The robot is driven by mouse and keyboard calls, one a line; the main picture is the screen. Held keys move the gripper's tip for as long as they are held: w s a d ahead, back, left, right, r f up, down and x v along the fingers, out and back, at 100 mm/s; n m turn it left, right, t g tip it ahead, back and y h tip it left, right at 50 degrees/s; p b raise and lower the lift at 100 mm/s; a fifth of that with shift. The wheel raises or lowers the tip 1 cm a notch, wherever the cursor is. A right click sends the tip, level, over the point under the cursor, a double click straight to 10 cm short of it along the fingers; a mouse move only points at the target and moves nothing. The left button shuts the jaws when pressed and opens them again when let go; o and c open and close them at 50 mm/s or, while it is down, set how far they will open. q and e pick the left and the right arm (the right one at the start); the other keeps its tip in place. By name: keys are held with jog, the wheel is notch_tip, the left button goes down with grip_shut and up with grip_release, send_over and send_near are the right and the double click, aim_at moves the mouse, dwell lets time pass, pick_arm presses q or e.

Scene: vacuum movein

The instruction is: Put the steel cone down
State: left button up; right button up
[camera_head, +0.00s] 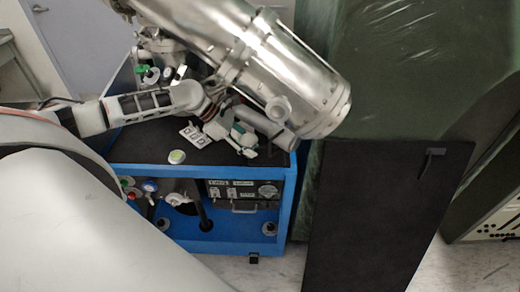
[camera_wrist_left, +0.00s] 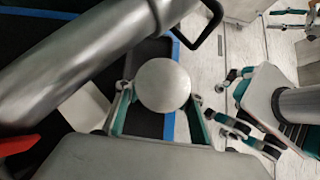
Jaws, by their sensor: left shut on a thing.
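The steel cone (camera_wrist_left: 163,85) shows in the left wrist view as a round grey face between my fingers, seen nearly end-on, so its taper is hidden. My left gripper (camera_head: 242,140), with teal fingers, is shut on it, above the black top of the blue cart (camera_head: 288,215) near its front right corner. It is below and beside the large steel vessel (camera_head: 260,55). In the head view I cannot clearly separate the cone from the vessel's fittings. A second teal-jointed gripper, my right one (camera_wrist_left: 245,125), shows at the right of the left wrist view; its finger state is unclear.
A white card with dark squares (camera_head: 194,137) and a small pale round item (camera_head: 177,157) lie on the cart top. Valves (camera_head: 150,75) stand at its back left. A dark panel (camera_head: 385,215) stands to the right. The steel vessel blocks the room above.

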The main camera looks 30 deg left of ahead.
aim_at(244, 135)
pick_arm(q)
jog(key=shift+w+d+f, duration=0.4)
jog(key=shift+w+f, duration=0.3)
jog(key=shift+w, duration=0.2)
jog(key=shift+w+d+f, duration=0.35)
jog(key=shift+w+f, duration=0.3)
jog(key=shift+w, duration=0.2)
jog(key=shift+f, duration=0.1)
jog(key=o, duration=1.1)
jog(key=shift+c, duration=0.2)
jog(key=shift+s, duration=0.1)
jog(key=v, duration=1.2)
